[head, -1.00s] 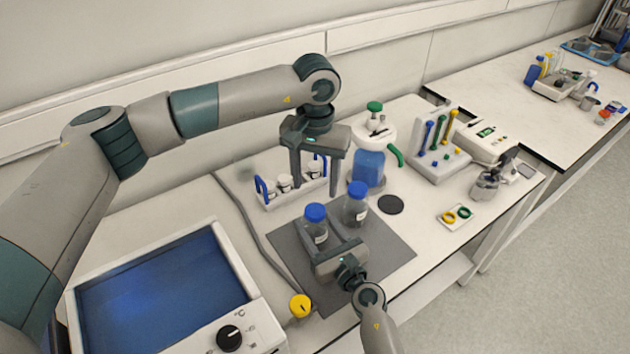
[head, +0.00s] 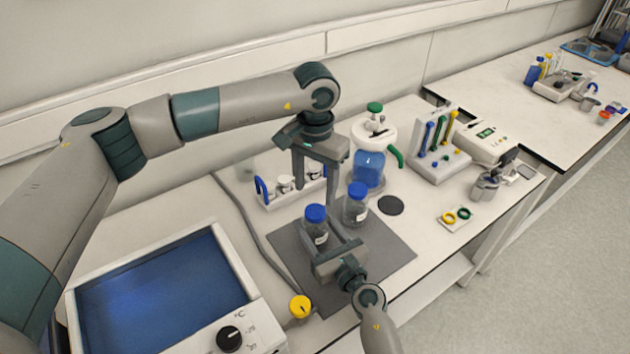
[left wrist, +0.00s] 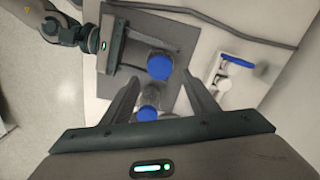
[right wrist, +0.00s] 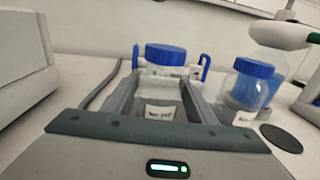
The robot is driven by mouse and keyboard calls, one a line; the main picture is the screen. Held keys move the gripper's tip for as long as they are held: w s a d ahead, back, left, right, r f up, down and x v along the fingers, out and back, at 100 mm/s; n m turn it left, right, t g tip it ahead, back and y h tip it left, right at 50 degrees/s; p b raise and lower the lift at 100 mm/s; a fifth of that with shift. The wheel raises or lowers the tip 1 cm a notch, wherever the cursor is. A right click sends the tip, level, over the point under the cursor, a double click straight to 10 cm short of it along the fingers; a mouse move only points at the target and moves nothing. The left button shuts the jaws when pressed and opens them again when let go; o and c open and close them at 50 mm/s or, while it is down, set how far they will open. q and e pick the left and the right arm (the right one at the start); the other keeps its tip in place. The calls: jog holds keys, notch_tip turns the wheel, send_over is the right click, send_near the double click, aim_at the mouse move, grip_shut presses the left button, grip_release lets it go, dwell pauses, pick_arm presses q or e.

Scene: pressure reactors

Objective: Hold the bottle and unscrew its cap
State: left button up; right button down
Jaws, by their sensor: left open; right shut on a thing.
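A clear bottle with a blue cap (head: 316,214) stands upright on the grey mat (head: 285,255). My right gripper (head: 330,240) is shut on its body from the front. In the right wrist view the capped bottle (right wrist: 165,57) sits between the fingers, its label facing me. My left gripper (head: 316,190) points down, open and empty, above and behind this bottle. In the left wrist view the held bottle's cap (left wrist: 159,67) lies between the fingertips, below them. A second blue-capped bottle (head: 356,208) stands just right; its cap (left wrist: 147,114) shows there too.
A rack (head: 282,197) with small vials stands behind the mat. A container of blue liquid (head: 369,170) and a black disc (head: 390,205) are at right. A blue-topped bath (head: 165,290) and a yellow knob (head: 300,306) are at left. The mat's right part is clear.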

aim_at(315, 211)
pick_arm(q)
jog(key=shift+f, duration=3.35)
jog(key=c, duration=1.1)
